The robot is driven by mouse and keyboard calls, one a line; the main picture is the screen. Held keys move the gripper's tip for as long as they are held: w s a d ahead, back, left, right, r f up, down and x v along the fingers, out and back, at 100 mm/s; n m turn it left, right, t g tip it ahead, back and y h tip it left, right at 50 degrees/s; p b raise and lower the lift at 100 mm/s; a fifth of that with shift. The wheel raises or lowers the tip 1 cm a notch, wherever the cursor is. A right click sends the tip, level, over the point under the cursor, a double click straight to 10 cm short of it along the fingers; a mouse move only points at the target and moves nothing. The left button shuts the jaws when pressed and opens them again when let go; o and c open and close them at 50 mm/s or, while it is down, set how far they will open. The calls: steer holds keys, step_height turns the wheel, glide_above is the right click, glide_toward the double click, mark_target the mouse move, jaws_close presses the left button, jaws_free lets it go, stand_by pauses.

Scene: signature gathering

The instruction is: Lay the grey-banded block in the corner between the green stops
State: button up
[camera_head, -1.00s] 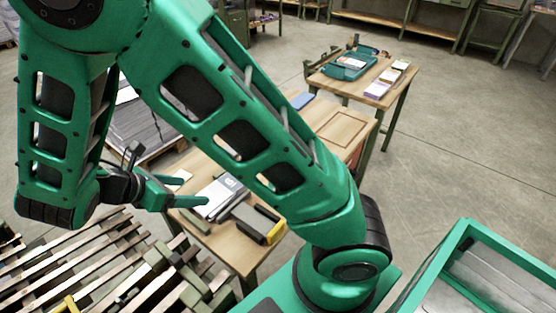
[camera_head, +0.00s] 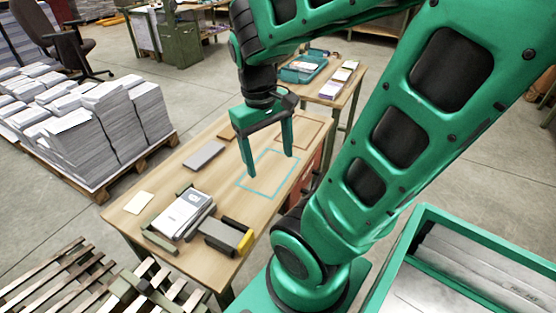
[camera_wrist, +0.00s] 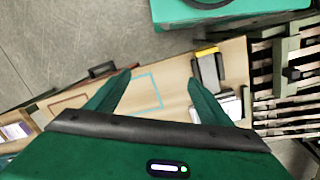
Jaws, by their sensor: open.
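On the wooden table, a white-topped block with grey along its side (camera_head: 182,213), seemingly the grey-banded one, lies by dark olive-green stops (camera_head: 159,241) at the front left. Whether it touches them is unclear. It also shows, partly covered by a finger, in the wrist view (camera_wrist: 230,106). My gripper (camera_head: 270,164) is open and empty over the teal rectangle outline (camera_head: 243,188), right of the block. In the wrist view my gripper's fingers (camera_wrist: 159,77) spread apart, with bare tabletop between them.
A grey fixture with a yellow end (camera_head: 226,236) sits right of the block. A flat grey piece (camera_head: 204,155) and a pale card (camera_head: 139,203) lie on the table. Paper stacks (camera_head: 95,120) stand left. A second table (camera_head: 335,97) holds a teal tray (camera_head: 301,68).

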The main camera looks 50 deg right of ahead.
steer(key=s+m, duration=0.2)
steer(key=s+m+y, duration=0.1)
steer(key=s, duration=0.1)
steer(key=shift+a+r+t, duration=0.15)
steer(key=shift+r+t, duration=0.1)
steer(key=shift+t, duration=0.15)
